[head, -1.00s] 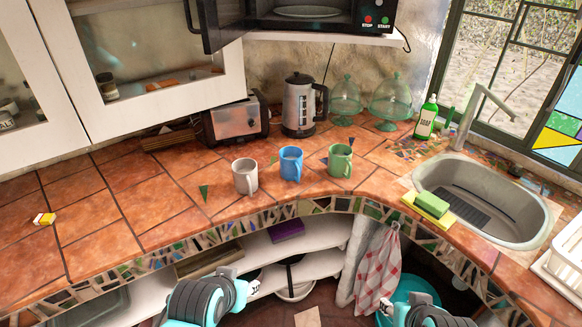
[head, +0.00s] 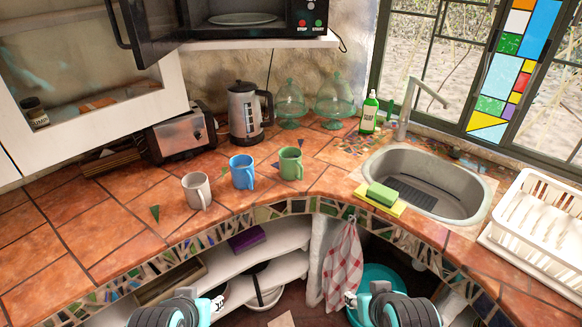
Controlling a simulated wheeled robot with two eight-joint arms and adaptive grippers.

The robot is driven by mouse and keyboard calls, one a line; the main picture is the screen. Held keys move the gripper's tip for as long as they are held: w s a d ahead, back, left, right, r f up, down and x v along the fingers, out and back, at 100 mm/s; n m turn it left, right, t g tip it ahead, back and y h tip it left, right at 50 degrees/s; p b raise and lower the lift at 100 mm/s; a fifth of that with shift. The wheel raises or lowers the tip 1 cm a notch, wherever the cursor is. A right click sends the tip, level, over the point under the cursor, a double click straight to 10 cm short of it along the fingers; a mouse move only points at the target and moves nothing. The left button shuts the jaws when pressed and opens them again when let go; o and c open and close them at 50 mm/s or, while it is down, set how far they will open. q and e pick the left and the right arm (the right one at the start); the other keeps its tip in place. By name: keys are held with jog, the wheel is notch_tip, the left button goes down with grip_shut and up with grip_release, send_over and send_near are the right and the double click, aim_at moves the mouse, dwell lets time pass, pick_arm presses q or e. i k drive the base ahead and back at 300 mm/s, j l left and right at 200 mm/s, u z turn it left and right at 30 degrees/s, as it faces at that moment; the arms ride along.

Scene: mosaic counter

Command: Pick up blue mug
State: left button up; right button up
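The blue mug (head: 242,172) stands upright on the tiled counter, between a grey-white mug (head: 196,191) on its left and a green mug (head: 290,164) on its right. Its handle points toward the front right. My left gripper (head: 219,300) is low in front of the counter, below its edge and apart from all mugs. My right gripper (head: 351,299) is also low, in front of the hanging towel. Both grippers are small and partly hidden by my arms, so their fingers are unclear.
A toaster (head: 183,136), a kettle (head: 244,112) and glass domes (head: 291,103) stand behind the mugs. The open microwave (head: 240,40) is above. A sink (head: 472,188), sponge (head: 382,194) and dish rack (head: 541,222) are right. The counter's left side is mostly clear.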

aim_at(242, 169)
jog(key=i+j+u, duration=0.1)
jog(key=u, duration=0.75)
jog(key=i+l, duration=0.25)
jog(key=i, duration=0.2)
